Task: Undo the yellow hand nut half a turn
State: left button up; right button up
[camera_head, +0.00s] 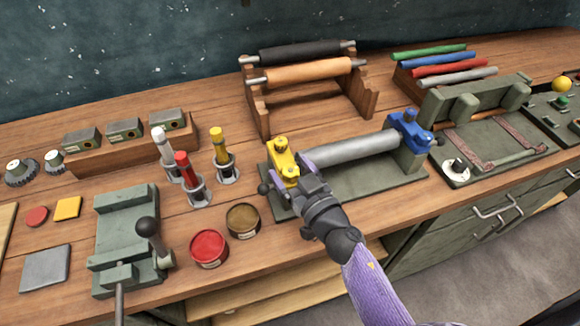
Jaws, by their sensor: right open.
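The yellow hand nut (281,144) sits on top of a yellow clamp (288,168) at the left end of a green fixture (370,183). A grey cylinder (350,147) lies across the fixture from the yellow clamp to a blue clamp (409,127) at the right end. My right gripper (293,172) is open at the yellow clamp, just on the near side of the nut. Its body hides part of the clamp and fixture; I cannot tell whether its fingers touch anything. My left gripper is out of view.
Upright tools in metal cups (198,188), open tins (208,246) and a green vise with a black ball knob (125,225) stand left of the fixture. A roller rack (257,102) stands behind it. A green tray (500,150) lies right. The bench's front edge is close.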

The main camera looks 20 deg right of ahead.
jog(key=shift+w+a, duration=0.1)
jog(key=shift+w, duration=0.15)
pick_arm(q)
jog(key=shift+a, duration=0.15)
pick_arm(e)
jog(key=c, duration=0.5)
grip_shut()
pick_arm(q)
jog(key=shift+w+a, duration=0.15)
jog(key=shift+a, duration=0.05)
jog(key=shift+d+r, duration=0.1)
